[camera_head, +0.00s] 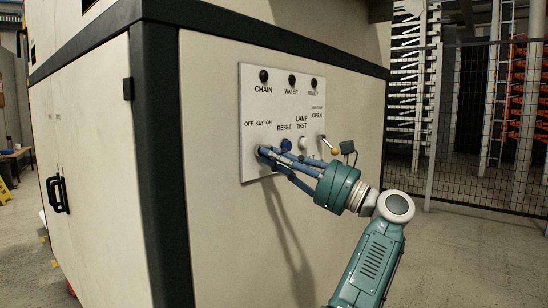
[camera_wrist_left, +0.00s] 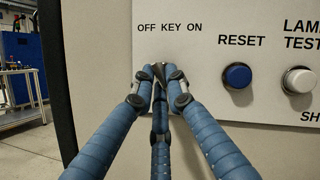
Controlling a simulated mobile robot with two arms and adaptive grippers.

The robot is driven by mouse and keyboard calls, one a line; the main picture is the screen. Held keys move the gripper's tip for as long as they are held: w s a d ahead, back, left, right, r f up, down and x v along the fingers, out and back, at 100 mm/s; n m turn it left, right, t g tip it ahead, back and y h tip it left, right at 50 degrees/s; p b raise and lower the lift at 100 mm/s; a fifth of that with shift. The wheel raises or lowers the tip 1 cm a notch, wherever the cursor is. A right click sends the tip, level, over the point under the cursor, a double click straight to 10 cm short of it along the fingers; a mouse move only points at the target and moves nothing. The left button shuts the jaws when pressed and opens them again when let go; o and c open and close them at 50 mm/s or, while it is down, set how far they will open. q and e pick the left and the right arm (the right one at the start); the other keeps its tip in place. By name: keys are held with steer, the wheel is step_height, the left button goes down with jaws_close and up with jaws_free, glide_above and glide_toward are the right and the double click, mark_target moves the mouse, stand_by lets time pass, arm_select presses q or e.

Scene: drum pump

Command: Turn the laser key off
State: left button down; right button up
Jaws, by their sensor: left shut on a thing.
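The white control panel (camera_head: 252,100) is on the side of the beige cabinet. Its "OFF KEY ON" label shows in the head view and larger in the left wrist view. My left gripper (camera_head: 262,151) reaches the panel just below that label. In the left wrist view, the blue fingers of my left gripper (camera_wrist_left: 159,74) come together on the laser key (camera_wrist_left: 158,67). Only a small dark part of the key shows between the fingertips, so I cannot tell which way it is turned. My right gripper is not in view.
A blue reset button (camera_wrist_left: 237,76) and a white lamp test button (camera_wrist_left: 300,80) are right of the key. A lever with a yellowish knob (camera_head: 335,151) is further right. A wire fence (camera_head: 480,130) stands behind on the right. The floor right of the cabinet is clear.

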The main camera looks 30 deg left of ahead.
arm_select(q)
steer(key=shift+f, duration=0.1)
steer(key=c, duration=1.7)
jaws_free()
steer(key=shift+c, duration=0.2)
steer(key=shift+d, duration=0.1)
steer(key=v, duration=1.2)
steer(key=shift+f, duration=0.1)
